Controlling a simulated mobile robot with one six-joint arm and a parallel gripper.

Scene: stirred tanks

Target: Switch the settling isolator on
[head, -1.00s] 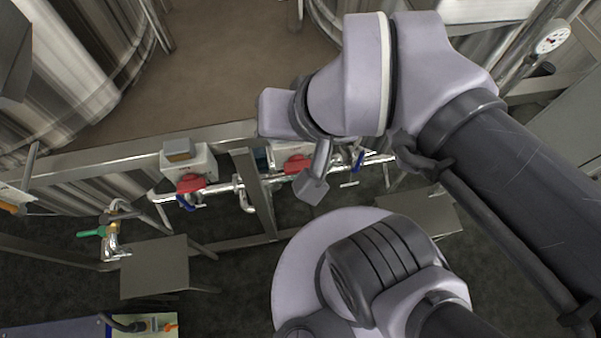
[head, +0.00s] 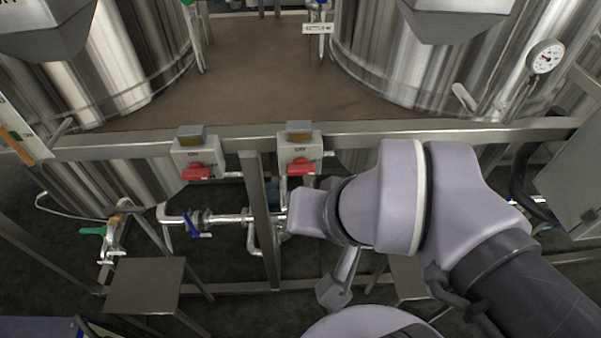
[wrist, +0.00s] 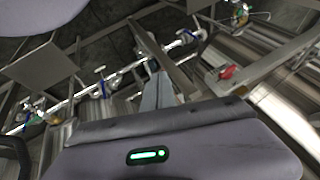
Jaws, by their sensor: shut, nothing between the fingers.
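Two pale isolator boxes with red handles sit on the frame rail in the head view: the left box (head: 198,152) with its red handle (head: 197,173), and the right box (head: 300,146) with its red handle (head: 301,167). Both handles look roughly horizontal. Their small labels are unreadable, so I cannot tell which is the settling isolator. My gripper (wrist: 159,84) is shut and empty, apart from the red handle (wrist: 228,72) visible in the wrist view. In the head view my wrist is just below the right box.
A steel rail (head: 100,148) runs across, with an upright post (head: 261,215) between the boxes. Pipes with a blue-handled valve (head: 191,226) lie below. Large steel tanks stand behind. A grey step (head: 146,284) is at lower left. A dial gauge (head: 545,57) is at upper right.

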